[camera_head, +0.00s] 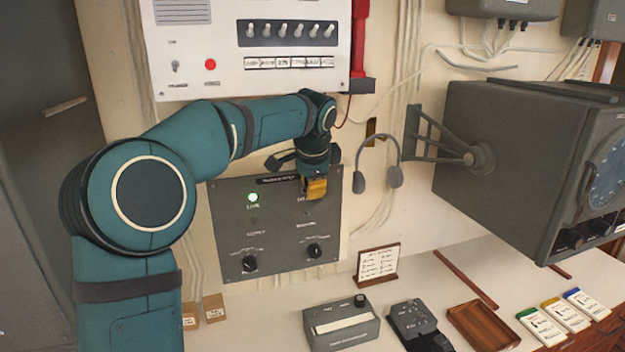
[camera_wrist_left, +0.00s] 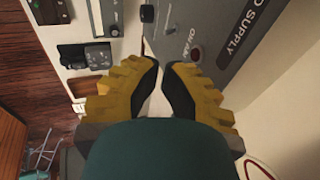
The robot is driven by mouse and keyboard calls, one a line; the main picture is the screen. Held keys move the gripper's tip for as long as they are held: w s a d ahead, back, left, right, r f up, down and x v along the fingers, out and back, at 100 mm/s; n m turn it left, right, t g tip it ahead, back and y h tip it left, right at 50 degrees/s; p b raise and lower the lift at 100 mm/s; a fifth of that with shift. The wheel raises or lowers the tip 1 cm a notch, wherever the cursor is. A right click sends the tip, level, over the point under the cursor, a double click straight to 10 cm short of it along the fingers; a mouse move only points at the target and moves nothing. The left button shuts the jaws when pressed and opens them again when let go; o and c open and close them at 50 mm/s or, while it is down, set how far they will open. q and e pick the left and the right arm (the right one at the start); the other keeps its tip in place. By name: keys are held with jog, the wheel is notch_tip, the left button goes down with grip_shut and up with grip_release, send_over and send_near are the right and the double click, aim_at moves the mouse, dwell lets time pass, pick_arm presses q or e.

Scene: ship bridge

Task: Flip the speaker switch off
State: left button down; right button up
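A grey wall panel (camera_head: 235,237) carries a lit green lamp (camera_head: 253,197) and two black knobs. My left gripper (camera_head: 317,188) is in front of its upper right part and covers what is there. In the left wrist view the gripper (camera_wrist_left: 162,68) has its yellow-and-black fingers close together, with a narrow empty gap between them. The grey panel (camera_wrist_left: 220,62) lies beyond, with partly readable "SUPPLY" lettering. A toggle switch (camera_head: 175,67) is on the white panel (camera_head: 225,75) above. The small labels are unreadable, so I cannot tell which switch is the speaker's. My right gripper is out of view.
A headset (camera_head: 395,178) hangs to the right of the grey panel. A large grey display unit (camera_head: 510,150) juts out farther right. The desk below holds a grey box (camera_head: 341,328), a brown tray (camera_head: 482,326) and several small cards.

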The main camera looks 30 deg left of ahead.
aim_at(307, 213)
pick_arm(q)
jog(key=x, duration=0.8)
jog(key=shift+w+a+f, duration=0.1)
jog(key=shift+f, duration=0.2)
jog(key=shift+f, duration=0.25)
dwell(0.5)
jog(key=shift+f+b, duration=0.1)
jog(key=shift+b, duration=0.3)
jog(key=t+y+b, duration=0.1)
jog(key=b, duration=0.1)
jog(key=f+t+y+b, duration=0.1)
jog(key=b, duration=0.2)
jog(key=shift+s+d+f, duration=0.15)
jog(key=shift+s+d, duration=0.1)
jog(key=shift+d, duration=0.05)
jog(key=shift+r+p, duration=0.4)
jog(key=shift+r, duration=0.35)
